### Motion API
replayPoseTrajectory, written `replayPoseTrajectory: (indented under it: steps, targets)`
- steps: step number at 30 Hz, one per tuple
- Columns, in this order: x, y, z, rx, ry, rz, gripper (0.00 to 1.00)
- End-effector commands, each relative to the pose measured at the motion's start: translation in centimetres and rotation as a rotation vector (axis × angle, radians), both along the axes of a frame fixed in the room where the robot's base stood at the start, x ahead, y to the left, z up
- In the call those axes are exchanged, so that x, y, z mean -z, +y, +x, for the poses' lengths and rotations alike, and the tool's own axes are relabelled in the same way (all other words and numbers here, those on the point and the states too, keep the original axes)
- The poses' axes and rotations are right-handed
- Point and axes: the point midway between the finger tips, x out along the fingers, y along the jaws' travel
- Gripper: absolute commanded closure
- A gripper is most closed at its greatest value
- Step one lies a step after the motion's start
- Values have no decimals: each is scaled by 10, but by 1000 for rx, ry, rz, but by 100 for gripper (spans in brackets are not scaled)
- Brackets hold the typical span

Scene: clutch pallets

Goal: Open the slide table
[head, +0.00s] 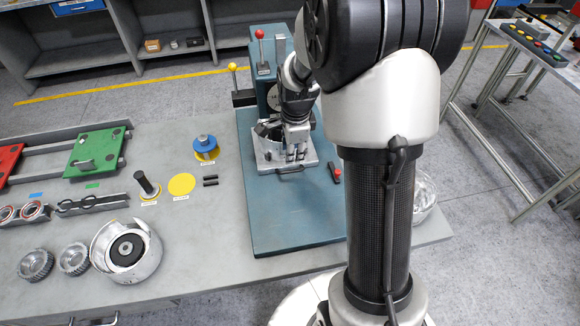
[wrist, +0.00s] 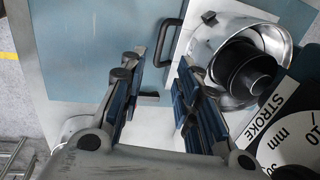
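The slide table (head: 266,165) is a pale metal plate on the blue base of a press, with a dark bar handle (head: 289,170) on its front edge. In the wrist view the slide table (wrist: 186,46) carries a round metal housing (wrist: 284,38) with a black hub. The handle (wrist: 169,40) shows there beyond the gap between my fingertips. My gripper (head: 297,152) is over the front part of the slide table, pointing down. In the wrist view my gripper (wrist: 160,75) is open, with nothing between its fingers. I cannot tell whether a finger touches the handle.
The press base (head: 290,220) has clear room in front of the slide table. A red-tipped tool (head: 336,173) lies to its right. A STROKE dial (wrist: 290,140) is close to my right finger. A housing (head: 126,250) and gears stand on the bench at left.

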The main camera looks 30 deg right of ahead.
Motion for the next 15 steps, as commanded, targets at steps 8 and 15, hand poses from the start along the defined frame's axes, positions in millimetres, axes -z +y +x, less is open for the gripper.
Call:
replayPoseTrajectory:
  steps: [8,15]
  targets:
    - [62,-3,10,-1,3,1,70]
    - [94,-5,16,-1,0,0,70]
